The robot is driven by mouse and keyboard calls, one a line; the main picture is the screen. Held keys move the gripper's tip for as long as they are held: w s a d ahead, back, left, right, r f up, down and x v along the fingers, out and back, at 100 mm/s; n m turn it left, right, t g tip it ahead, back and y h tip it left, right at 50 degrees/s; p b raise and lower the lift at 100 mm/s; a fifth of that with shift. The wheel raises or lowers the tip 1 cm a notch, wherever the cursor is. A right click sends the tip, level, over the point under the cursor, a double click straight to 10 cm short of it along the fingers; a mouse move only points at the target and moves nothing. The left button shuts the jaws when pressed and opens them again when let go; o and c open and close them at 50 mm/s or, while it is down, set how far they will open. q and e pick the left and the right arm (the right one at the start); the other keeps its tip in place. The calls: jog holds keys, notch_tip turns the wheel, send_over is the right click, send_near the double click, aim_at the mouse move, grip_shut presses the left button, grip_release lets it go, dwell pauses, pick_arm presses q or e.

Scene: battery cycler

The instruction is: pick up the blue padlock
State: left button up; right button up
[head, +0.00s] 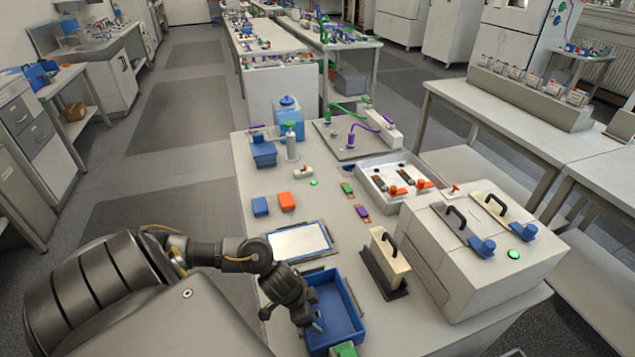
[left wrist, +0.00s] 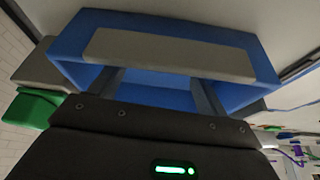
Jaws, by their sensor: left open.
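My left gripper (head: 317,322) reaches down into the open blue bin (head: 352,297) at the front of the table. In the left wrist view its two fingers (left wrist: 158,94) are apart, with nothing visible between them but the bin's blue inside. The bin's grey label strip (left wrist: 170,52) shows beyond the fingers. I cannot make out a blue padlock for certain; the bin's floor under the gripper is partly hidden. Two blue fittings, one at the left (head: 481,247) and one at the right (head: 530,231), sit on the white cabinet. My right gripper is not in view.
A green block (head: 344,350) is at the bin's near side. A blue-framed white panel (head: 298,241) lies behind the bin. A cream block with a black handle (head: 386,258) stands right of it. The white cabinet (head: 445,275) fills the table's right. A white tray (head: 372,200) lies farther back.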

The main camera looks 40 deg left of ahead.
aim_at(318, 318)
pick_arm(q)
jog(key=shift+x, duration=1.5)
jog(key=shift+c, duration=0.3)
jog(key=c, duration=1.1)
notch_tip(318, 318, up, 10)
jog(key=shift+r+p, duration=0.1)
jog(key=shift+p, duration=1.1)
jog(key=shift+w, duration=0.1)
